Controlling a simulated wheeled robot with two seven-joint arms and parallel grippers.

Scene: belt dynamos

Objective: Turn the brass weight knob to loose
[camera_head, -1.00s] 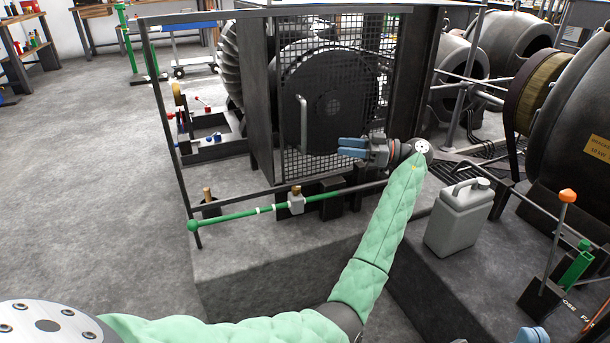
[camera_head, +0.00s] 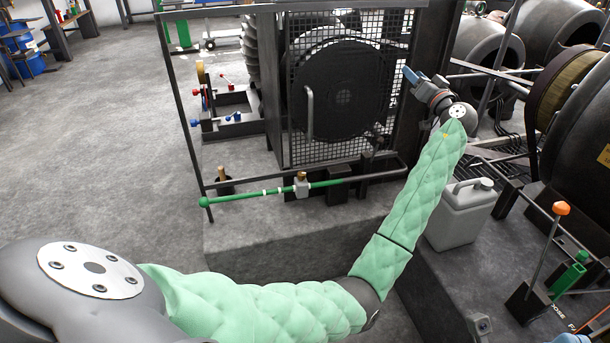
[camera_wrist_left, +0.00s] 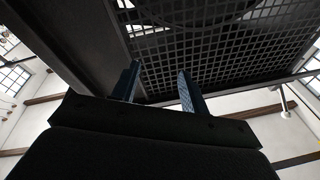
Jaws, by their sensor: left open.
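The brass weight knob (camera_head: 302,175) sits upright on a small grey block (camera_head: 301,188). The block is on a green rod (camera_head: 255,194) that runs along the front of the mesh cage. My left gripper (camera_head: 412,76) is open and empty, up and right of the knob, in front of the cage's right side and well apart from the knob. In the left wrist view its two blue fingers (camera_wrist_left: 158,88) are spread, with the mesh beyond them and no knob visible.
The mesh cage (camera_head: 335,45) stands behind the rod. A grey canister (camera_head: 462,215) stands right of my left forearm. An orange-topped lever (camera_head: 561,208) stands farther right.

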